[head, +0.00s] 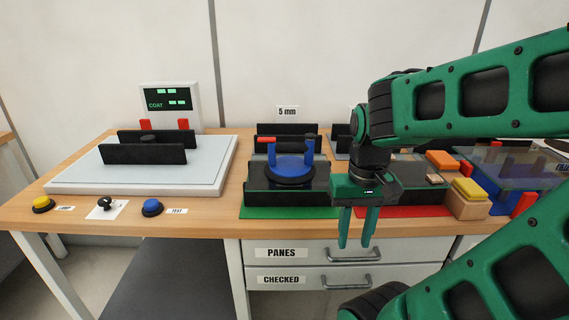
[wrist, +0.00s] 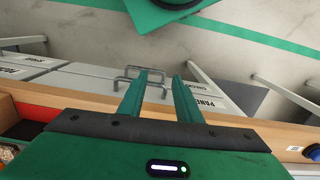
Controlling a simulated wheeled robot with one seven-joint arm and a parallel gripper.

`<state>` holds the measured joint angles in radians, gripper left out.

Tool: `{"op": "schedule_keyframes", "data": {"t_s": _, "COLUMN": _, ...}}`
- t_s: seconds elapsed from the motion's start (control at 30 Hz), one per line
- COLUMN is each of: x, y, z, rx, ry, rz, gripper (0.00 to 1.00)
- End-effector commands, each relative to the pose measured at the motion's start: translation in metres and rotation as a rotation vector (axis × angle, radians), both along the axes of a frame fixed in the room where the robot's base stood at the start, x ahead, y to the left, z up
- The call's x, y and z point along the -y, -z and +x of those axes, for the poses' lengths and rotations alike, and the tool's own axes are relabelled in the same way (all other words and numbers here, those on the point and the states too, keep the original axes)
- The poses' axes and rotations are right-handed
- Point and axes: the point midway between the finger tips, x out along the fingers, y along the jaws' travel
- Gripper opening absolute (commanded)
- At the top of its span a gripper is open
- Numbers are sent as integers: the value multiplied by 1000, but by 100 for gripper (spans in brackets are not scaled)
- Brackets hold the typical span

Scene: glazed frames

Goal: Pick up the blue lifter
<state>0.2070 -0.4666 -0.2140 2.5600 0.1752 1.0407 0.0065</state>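The blue lifter (head: 291,166) has a round blue body on a dark disc, with two upright blue posts, one at each side, and a small red bar at the top left. It sits at the black rack (head: 262,197) on the green mat (head: 290,212). My gripper (head: 356,240) hangs to the right of the lifter and lower in the head view, at the table's front edge, fingers down. The fingers are apart with nothing between them. In the wrist view my gripper (wrist: 158,84) is likewise open and empty; the lifter is not in that view.
Right of the rack are a red mat (head: 400,211) and a wooden block with a yellow top (head: 468,198). At left, a white slab (head: 140,180) holds a black rack. Buttons line the front edge. Drawer handles (head: 352,254) project below the table.

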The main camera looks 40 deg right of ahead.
Motion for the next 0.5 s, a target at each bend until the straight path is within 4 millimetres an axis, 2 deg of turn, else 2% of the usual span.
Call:
{"op": "schedule_keyframes", "data": {"t_s": 0.03, "x": 0, "y": 0, "z": 0, "rx": 0, "ry": 0, "rz": 0, "gripper": 36}}
{"op": "schedule_keyframes", "data": {"t_s": 0.07, "x": 0, "y": 0, "z": 0, "rx": 0, "ry": 1, "rz": 0, "gripper": 42}}
{"op": "schedule_keyframes", "data": {"t_s": 0.13, "x": 0, "y": -7, "z": -9, "rx": 19, "ry": 13, "rz": 2, "gripper": 42}}
{"op": "schedule_keyframes", "data": {"t_s": 0.2, "x": 1, "y": -12, "z": -2, "rx": 31, "ry": 48, "rz": 7, "gripper": 42}}
{"op": "schedule_keyframes", "data": {"t_s": 0.37, "x": 5, "y": -34, "z": 36, "rx": 82, "ry": 232, "rz": 39, "gripper": 42}}
{"op": "schedule_keyframes", "data": {"t_s": 0.5, "x": 9, "y": -63, "z": 80, "rx": 135, "ry": 457, "rz": 92, "gripper": 42}}
